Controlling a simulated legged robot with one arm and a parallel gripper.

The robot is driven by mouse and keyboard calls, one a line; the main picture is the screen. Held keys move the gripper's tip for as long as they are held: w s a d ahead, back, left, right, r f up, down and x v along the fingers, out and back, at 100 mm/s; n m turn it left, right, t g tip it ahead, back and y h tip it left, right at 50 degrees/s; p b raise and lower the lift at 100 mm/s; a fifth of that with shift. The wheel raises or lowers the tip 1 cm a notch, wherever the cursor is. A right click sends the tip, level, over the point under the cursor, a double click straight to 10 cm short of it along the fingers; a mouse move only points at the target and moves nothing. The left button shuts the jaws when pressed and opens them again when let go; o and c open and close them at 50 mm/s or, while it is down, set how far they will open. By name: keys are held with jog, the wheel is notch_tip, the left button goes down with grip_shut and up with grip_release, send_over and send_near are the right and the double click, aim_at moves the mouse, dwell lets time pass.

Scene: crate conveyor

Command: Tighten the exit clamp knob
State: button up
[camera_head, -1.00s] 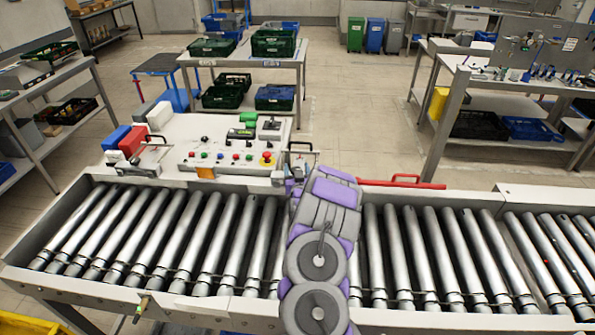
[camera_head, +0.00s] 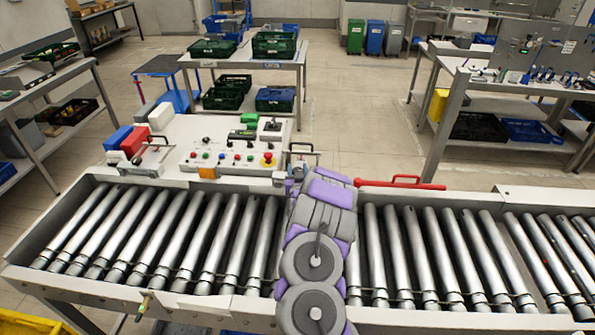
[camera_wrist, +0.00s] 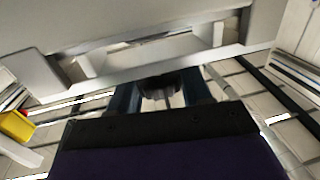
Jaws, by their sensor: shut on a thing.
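In the wrist view my gripper (camera_wrist: 161,98) has its two dark fingers on either side of a dark round knob (camera_wrist: 160,85), shut on it under a pale frame. I take this to be the exit clamp knob; its lower part is hidden behind my wrist. A metal clamp with a dark handle (camera_head: 303,151) stands at the far rail, just beyond the arm's end.
The roller conveyor (camera_head: 40,215) runs across the head view. A control panel (camera_head: 225,135) with coloured buttons lies beyond the far rail, left of my arm. A red lever (camera_head: 400,183) lies along the rail to the right. Open floor (camera_head: 365,110) lies beyond.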

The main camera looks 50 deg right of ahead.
jog(key=shift+a+f+m+h, duration=0.1)
jog(key=shift+m+h, duration=0.2)
jog(key=m+g+h+p, duration=0.1)
jog(key=m+g+h, duration=0.1)
jog(key=g, duration=0.1)
jog(key=shift+w+g, duration=0.1)
jog(key=shift+g, duration=0.2)
jog(key=m+g+h, duration=0.2)
jog(key=shift+f+g, duration=0.1)
jog(key=shift+g, duration=0.3)
jog(key=shift+c, duration=0.4)
jog(key=shift+r+m+g+h+b, duration=0.15)
jog(key=shift+m+g+h, duration=0.1)
jog(key=shift+m+g, duration=0.45)
jog(key=shift+r+m+g+h+b, duration=0.15)
jog(key=shift+m+g+h, duration=0.1)
jog(key=shift+m+g, duration=0.4)
jog(key=shift+g, duration=0.25)
jog(key=o, duration=1)
jog(key=shift+f, duration=0.1)
jog(key=p+v, duration=0.1)
jog(key=v, duration=1.6)
jog(key=shift+a, duration=0.15)
jog(key=shift+o, duration=0.2)
